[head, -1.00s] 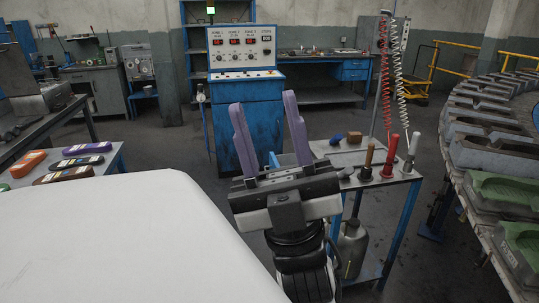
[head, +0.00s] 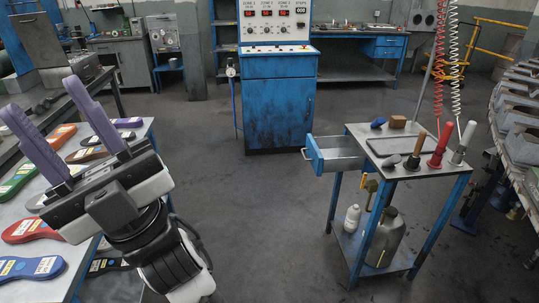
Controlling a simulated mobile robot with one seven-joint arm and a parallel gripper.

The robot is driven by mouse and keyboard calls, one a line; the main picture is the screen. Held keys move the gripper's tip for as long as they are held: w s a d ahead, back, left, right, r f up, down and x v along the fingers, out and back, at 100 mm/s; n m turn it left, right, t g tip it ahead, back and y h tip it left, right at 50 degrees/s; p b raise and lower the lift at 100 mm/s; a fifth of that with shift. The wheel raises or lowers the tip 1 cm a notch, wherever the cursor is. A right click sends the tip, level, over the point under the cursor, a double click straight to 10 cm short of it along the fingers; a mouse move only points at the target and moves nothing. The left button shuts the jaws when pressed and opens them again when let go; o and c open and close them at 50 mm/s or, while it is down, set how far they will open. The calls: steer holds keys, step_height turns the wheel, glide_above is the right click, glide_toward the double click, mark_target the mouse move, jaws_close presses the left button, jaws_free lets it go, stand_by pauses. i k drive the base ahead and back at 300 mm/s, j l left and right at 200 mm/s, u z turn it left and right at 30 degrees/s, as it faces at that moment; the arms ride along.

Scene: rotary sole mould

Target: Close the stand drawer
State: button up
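The stand (head: 410,158) is a small blue-legged table with a grey top, right of centre in the head view. Its drawer (head: 335,155), a grey tray with a blue front (head: 315,155), is pulled out from the left side of the stand, under the top. The drawer looks empty from here. My gripper (head: 62,125) is at the left of the view, well away from the drawer. Its two purple fingers are spread apart with nothing between them.
The stand top holds several tools, including a red-handled one (head: 440,145), and a brown block (head: 397,121). A grey can (head: 383,238) and white bottle (head: 352,217) stand on its lower shelf. Coloured soles lie on the left table (head: 150,132). Floor between is clear.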

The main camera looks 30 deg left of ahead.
mark_target(326, 154)
steer(key=i+u, duration=0.3)
steer(key=i+l+u, duration=0.3)
steer(key=i, duration=0.35)
steer(key=i+j+z, duration=0.1)
steer(key=j, duration=0.3)
steer(key=i+l, duration=0.05)
